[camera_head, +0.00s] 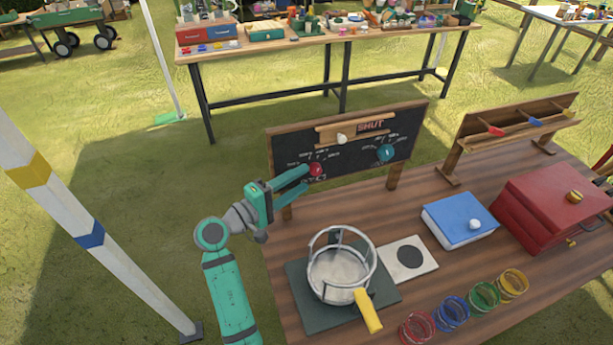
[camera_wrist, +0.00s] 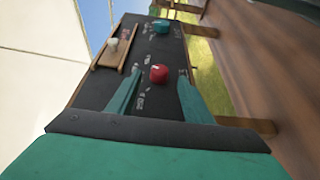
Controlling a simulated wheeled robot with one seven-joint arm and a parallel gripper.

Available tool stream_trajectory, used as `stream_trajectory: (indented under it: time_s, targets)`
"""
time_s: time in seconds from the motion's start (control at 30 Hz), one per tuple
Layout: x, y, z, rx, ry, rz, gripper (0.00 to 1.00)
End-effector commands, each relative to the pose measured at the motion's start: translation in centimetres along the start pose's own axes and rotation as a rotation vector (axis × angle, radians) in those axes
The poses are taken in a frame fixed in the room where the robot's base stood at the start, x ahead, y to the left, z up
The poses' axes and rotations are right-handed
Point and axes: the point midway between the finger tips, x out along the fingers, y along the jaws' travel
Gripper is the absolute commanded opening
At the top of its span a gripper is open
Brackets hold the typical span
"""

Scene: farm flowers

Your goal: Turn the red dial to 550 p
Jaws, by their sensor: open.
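The red dial (camera_head: 316,170) is a round knob at the lower left of a dark upright panel (camera_head: 345,158) with white markings around it. The markings are too small to read. My gripper (camera_head: 300,178) reaches the panel from the left, its green fingers at the dial. In the wrist view the red dial (camera_wrist: 158,73) shows just beyond and between the two open fingertips (camera_wrist: 160,85). I cannot tell whether the fingers touch it. A teal dial (camera_head: 386,153) sits to the right on the same panel.
Above the dials is a wooden slider with a pale knob (camera_head: 342,139) and a "SHUT" sign (camera_head: 371,126).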

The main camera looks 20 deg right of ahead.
Motion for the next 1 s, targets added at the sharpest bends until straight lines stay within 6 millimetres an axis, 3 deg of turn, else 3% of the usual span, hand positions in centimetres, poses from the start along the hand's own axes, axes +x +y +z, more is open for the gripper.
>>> stream_trajectory:
  time_s: [0.2,0.4,1.0]
  targets:
    - [-4.3,0.0,-0.1,-0.001,0.005,0.001,0.46]
    - [-6.7,0.0,-0.1,0.000,0.005,0.000,0.46]
    - [-7.4,0.0,0.0,0.000,0.003,0.000,0.46]
